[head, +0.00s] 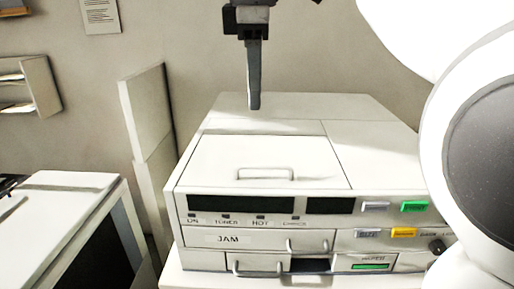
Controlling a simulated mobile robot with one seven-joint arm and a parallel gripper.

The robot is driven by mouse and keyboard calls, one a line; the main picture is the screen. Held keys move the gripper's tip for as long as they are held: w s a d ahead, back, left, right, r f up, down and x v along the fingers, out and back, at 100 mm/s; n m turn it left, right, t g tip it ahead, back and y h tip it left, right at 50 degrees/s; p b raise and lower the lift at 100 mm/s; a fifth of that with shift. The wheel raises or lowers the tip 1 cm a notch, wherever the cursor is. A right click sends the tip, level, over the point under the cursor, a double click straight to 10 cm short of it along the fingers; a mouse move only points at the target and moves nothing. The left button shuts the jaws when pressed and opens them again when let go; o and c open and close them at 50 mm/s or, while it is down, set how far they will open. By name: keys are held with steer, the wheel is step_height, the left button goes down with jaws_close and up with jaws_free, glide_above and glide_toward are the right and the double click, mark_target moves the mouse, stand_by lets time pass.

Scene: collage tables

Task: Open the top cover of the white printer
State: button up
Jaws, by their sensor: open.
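The white printer (375,150) stands in the middle of the head view, with its front panel toward me. Its top cover (225,158) is a flat panel on the upper left of the printer. The cover lies closed and has a thin metal bar handle (265,172) near its front edge. My gripper (254,106) is above the back part of the printer, behind the cover handle, pointing down. It is open and holds nothing that I see. Only one finger shows clearly, seen edge-on, and I cannot tell its exact height above the top.
A white box-like unit (70,182) with a dark front stands at the lower left. A tall pale panel (143,110) stands upright left of the printer. A wall rack (28,86) is at the far left. My white arm link blocks the right side.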

steer(key=b, duration=0.3)
glide_above(256, 181)
step_height(256, 181, down, 14)
steer(key=shift+f, duration=0.25)
jaws_close()
stand_by(1.0)
